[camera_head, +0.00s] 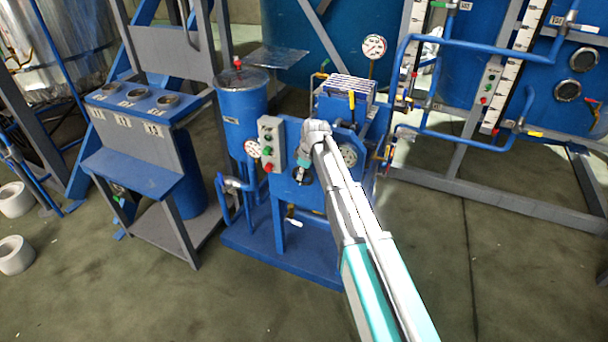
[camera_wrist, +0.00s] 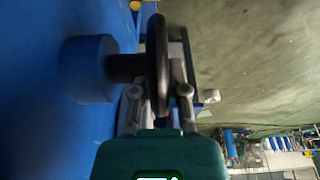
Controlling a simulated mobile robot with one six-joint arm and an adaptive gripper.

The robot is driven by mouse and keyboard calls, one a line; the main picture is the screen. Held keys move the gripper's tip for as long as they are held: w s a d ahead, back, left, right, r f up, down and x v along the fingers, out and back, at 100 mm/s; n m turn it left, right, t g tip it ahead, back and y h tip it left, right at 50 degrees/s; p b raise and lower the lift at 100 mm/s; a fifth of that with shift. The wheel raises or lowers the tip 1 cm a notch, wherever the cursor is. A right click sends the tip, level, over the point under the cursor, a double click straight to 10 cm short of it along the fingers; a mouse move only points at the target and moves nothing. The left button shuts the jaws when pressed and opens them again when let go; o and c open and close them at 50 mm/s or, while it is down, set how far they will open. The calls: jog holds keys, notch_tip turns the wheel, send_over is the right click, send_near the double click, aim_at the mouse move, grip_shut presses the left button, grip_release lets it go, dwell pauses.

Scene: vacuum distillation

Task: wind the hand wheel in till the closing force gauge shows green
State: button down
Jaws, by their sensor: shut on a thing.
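The hand wheel (camera_wrist: 157,50) shows edge-on in the wrist view as a dark disc on a dark shaft, which runs left into a round blue boss (camera_wrist: 87,69). My gripper (camera_wrist: 160,98) is shut on the wheel's rim, with one finger on each side. In the head view my gripper (camera_head: 303,175) is at the front of the blue machine, and my arm hides most of the wheel. Round dials show at the machine's left (camera_head: 252,148), behind my arm (camera_head: 348,155) and on top (camera_head: 373,46). Which is the closing force gauge, and its reading, I cannot tell.
A grey button box (camera_head: 271,143) with red and green buttons is just left of my gripper. A blue tank (camera_head: 242,110) and a blue console (camera_head: 150,120) stand further left. A pipe rack (camera_head: 490,185) stands at right. The front floor is clear apart from white rings at far left.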

jog(key=c, duration=0.6)
grip_release()
jog(key=shift+s+a, duration=0.1)
jog(key=shift+s, duration=0.1)
jog(key=shift+c, duration=0.2)
jog(key=shift+w, duration=0.1)
jog(key=shift+r, duration=0.15)
